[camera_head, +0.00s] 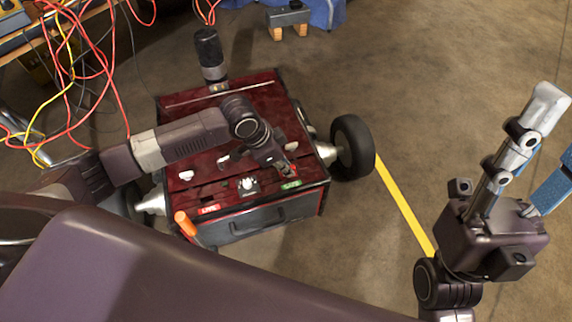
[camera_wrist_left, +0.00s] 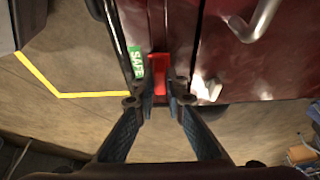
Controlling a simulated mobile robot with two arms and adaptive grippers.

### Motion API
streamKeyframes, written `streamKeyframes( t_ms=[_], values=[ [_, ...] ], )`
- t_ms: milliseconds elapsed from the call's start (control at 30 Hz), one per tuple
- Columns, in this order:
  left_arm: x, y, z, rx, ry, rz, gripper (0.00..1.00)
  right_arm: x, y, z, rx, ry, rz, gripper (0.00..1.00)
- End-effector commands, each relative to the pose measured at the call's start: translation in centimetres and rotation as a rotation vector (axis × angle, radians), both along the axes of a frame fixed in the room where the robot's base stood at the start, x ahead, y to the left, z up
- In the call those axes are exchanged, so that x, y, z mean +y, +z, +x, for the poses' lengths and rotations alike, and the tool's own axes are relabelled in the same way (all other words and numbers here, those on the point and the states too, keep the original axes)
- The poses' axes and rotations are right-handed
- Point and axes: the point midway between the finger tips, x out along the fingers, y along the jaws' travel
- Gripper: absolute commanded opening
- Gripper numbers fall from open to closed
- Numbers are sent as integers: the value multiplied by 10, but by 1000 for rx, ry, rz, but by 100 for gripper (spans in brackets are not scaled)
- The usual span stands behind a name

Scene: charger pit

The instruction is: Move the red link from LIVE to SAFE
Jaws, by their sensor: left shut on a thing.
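The red link (camera_wrist_left: 159,76) shows between the fingertips of my left gripper (camera_wrist_left: 159,98) in the left wrist view, beside the green SAFE label (camera_wrist_left: 137,62). In the head view my left gripper (camera_head: 287,168) is over the right front of the red box (camera_head: 210,165), by the SAFE label (camera_head: 291,184). It is shut on the link. I cannot tell whether the link is seated. The red LIVE label (camera_head: 209,209) is at the front left of the box. My right gripper (camera_head: 558,180) is partly cut off at the right edge, far from the box.
An orange handle (camera_head: 185,222) stands at the box's front left corner. A wheel (camera_head: 352,147) is at the box's right. Red and yellow cables (camera_head: 75,65) hang at the upper left. Floor right of the yellow line (camera_head: 405,208) is clear.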

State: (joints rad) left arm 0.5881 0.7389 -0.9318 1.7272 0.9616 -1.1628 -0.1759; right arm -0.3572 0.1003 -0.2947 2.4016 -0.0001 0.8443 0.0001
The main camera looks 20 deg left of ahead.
Motion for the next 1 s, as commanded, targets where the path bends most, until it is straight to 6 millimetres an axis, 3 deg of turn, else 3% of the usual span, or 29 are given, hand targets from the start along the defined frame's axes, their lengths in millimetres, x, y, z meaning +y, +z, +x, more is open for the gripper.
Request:
streamKeyframes(
  t_ms=[367,400,567,867,1000],
  values=[
    [0,-8,0,-1,0,0,0,0,0,0,1,0,0,40],
    [0,-7,1,-2,-1,0,14,0,0,0,1,0,0,40],
    [0,-7,0,-2,-1,0,31,0,1,0,1,0,0,40],
    [1,-6,0,-2,-1,0,31,0,2,-1,-6,2,1,40],
    [5,7,-2,-2,1,0,31,0,1,0,-4,2,1,40]
  ],
)
